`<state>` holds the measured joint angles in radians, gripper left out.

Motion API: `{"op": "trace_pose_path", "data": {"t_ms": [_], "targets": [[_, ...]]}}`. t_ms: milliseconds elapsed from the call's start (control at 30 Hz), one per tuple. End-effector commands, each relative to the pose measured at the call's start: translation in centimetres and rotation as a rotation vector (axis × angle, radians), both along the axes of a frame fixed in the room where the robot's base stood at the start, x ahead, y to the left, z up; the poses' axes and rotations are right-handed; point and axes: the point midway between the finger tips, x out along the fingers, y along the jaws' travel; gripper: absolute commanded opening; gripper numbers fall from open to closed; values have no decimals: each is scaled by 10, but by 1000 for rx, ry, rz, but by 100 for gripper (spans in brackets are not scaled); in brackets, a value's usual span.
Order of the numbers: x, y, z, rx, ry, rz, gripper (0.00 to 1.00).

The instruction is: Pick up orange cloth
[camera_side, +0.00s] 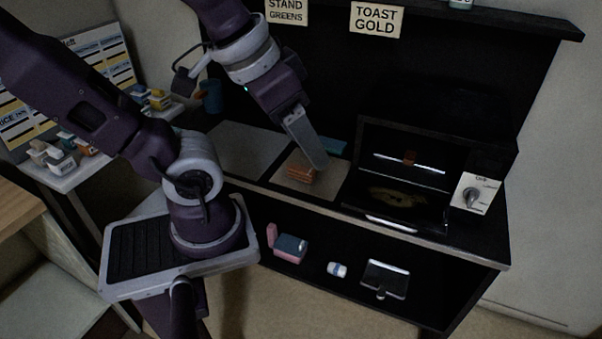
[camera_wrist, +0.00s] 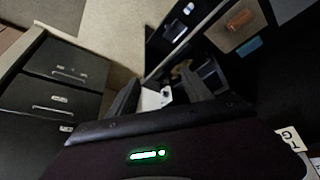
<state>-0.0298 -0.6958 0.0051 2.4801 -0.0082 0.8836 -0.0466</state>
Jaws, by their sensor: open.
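The orange cloth (camera_side: 302,172) is a small folded stack on a tan board (camera_side: 336,186) on the counter, left of the open oven. My gripper (camera_side: 317,163) appears just over the cloth's right side in the side view, pointing down. In the wrist view, the cloth (camera_wrist: 238,19) lies at the upper right, well outside the jaws. My gripper (camera_wrist: 158,80) is open there, and no cloth is between its fingers. A blue item (camera_side: 333,146) lies just behind the cloth; it also shows in the wrist view (camera_wrist: 249,46).
A black oven (camera_side: 392,222) with a dial box (camera_side: 475,194) stands to the right. A grey panel (camera_side: 243,148) lies to the left. The lower shelf holds a pink and blue item (camera_side: 290,248), a small white item (camera_side: 337,269) and a glossy tray (camera_side: 385,279). Signs hang behind.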

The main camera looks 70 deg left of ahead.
Motion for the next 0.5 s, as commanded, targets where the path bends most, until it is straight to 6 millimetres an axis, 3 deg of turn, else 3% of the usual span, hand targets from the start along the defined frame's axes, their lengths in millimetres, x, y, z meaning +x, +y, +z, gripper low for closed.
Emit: {"op": "trace_pose_path", "data": {"t_ms": [67,167,267,300,400,500], "targets": [[29,14,-3,-71,53,182,58],[81,53,-18,-203,123,549,58],[126,114,-53,-327,182,963,58],[138,143,-73,-371,200,1136,58],[149,215,-134,-459,234,1555,58],[137,270,-193,-507,247,1891,58]]}}
